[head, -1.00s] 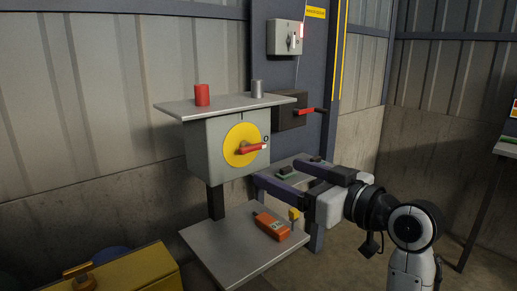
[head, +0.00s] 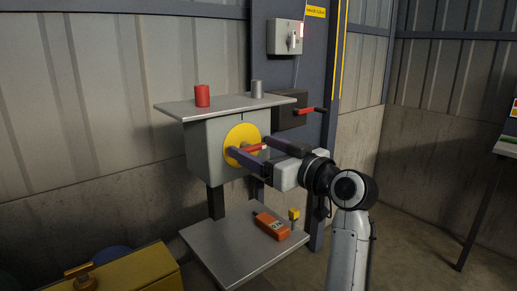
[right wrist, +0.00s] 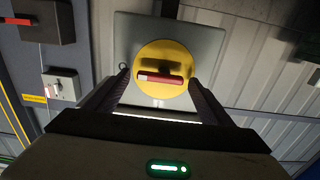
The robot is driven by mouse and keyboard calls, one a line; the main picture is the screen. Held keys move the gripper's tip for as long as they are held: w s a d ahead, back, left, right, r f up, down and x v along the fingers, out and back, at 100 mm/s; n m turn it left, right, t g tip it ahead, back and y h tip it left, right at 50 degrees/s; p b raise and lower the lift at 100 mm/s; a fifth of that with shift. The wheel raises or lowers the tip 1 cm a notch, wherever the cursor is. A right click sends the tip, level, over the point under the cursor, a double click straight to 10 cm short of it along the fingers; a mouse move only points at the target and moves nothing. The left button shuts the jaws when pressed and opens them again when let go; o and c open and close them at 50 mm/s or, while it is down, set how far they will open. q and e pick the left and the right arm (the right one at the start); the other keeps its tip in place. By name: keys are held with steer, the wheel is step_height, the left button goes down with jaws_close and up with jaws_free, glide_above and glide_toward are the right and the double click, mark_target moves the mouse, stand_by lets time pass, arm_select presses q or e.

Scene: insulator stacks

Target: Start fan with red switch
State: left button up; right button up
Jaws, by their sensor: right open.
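The red switch handle (head: 255,148) sits on a yellow disc (head: 236,136) on the front of a grey box (head: 203,150). The handle lies roughly level, with its pale end to the right in the head view. My right gripper (head: 248,146) is open, its fingers either side of the handle and close to the disc. In the right wrist view the handle (right wrist: 162,78) lies between the open fingers, with a gap at each side; I cannot tell whether either finger touches it. No fan is visible. My left gripper is out of view.
A dark box with another red lever (head: 307,110) is behind, on the blue post. A small grey switch box (head: 285,37) hangs above it. A red cylinder (head: 202,95) and a grey one stand on the top plate. An orange device (head: 271,226) lies on the lower shelf (head: 228,256).

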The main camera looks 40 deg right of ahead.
steer(key=c, duration=1)
steer(key=shift+c, duration=0.2)
